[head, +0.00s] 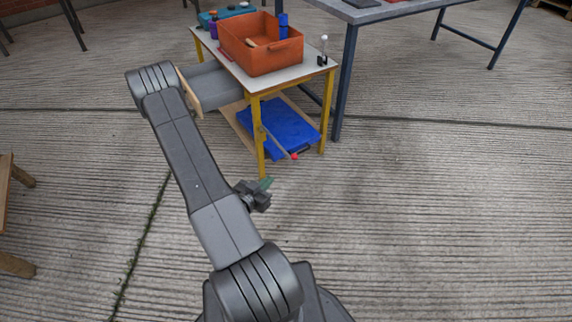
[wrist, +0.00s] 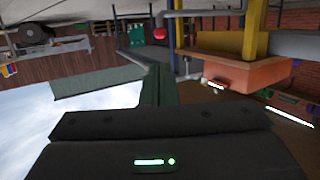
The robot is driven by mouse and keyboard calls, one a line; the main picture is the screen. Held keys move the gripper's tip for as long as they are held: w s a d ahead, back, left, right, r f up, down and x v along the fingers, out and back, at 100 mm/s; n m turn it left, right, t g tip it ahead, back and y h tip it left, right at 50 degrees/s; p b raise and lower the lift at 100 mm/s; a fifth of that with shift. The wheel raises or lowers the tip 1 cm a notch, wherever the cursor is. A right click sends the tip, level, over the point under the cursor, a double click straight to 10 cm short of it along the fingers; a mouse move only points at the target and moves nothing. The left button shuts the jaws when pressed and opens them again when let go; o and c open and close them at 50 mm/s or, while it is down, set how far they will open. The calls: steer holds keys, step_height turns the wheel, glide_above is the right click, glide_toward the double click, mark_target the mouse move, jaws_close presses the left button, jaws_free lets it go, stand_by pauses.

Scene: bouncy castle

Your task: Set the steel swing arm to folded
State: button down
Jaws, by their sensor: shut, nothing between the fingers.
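The steel swing arm (head: 279,143) is a thin bar that joins the near yellow leg of a small table and ends in a red knob (head: 294,156). In the head view it slants down and right from the leg, across the front of the lower shelf. In the wrist view, which is upside down, the bar (wrist: 205,13) runs from the yellow leg to the red knob (wrist: 160,33). My gripper (head: 266,183) has green fingers, shut and empty, in front of the near leg and left of the knob. In the wrist view the fingertips (wrist: 155,72) appear close below the knob, apart from it.
The small table (head: 290,75) carries an orange crate (head: 262,55) and small items. A grey drawer (head: 212,86) sticks out at its left. A blue object (head: 290,125) lies on the lower shelf. A larger table (head: 365,12) stands behind. The floor at right is clear.

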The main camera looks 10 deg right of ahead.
mark_target(293, 158)
steer(key=b+x, duration=0.1)
steer(key=x, duration=1.3)
steer(key=shift+b, duration=0.4)
steer(key=shift+d, duration=0.1)
